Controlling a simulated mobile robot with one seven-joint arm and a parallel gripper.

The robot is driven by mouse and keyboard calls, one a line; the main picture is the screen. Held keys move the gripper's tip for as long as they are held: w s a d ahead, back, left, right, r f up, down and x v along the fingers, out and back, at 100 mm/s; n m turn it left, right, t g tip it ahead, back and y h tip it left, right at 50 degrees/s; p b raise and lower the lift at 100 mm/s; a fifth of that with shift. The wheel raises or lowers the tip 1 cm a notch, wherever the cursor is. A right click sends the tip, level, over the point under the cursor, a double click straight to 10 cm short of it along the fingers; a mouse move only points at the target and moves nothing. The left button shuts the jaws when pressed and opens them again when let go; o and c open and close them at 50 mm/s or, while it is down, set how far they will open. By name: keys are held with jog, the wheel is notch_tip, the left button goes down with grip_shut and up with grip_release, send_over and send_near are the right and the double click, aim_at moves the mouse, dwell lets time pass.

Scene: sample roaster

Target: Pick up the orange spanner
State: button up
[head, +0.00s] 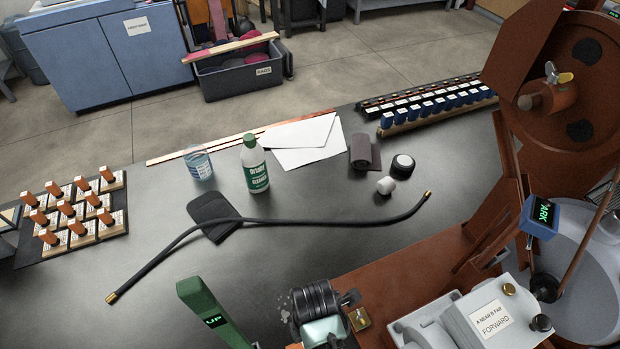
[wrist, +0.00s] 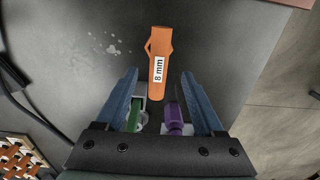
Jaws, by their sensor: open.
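The orange spanner (wrist: 159,52) lies on the dark worktop in the wrist view, with a white "8 mm" label on it. My gripper (wrist: 160,76) is open, its two blue fingers apart. In the picture, the labelled end of the spanner shows between the fingertips, and the rest reaches up beyond them. I see no grip on it. A green tool (wrist: 135,112) and a purple tool (wrist: 174,116) show lower between the fingers. In the head view I cannot make out the spanner clearly.
Pale droplets (wrist: 112,45) lie left of the spanner. A black hose (head: 300,221) crosses the worktop, with a bottle (head: 254,165) and a glass beaker (head: 198,163) behind it. The roaster (head: 550,90) stands at the right. A floor edge shows right in the wrist view.

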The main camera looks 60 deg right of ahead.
jog(key=shift+w+a+f, duration=0.1)
jog(key=shift+w+f, duration=0.05)
jog(key=shift+f, duration=2.75)
grip_shut()
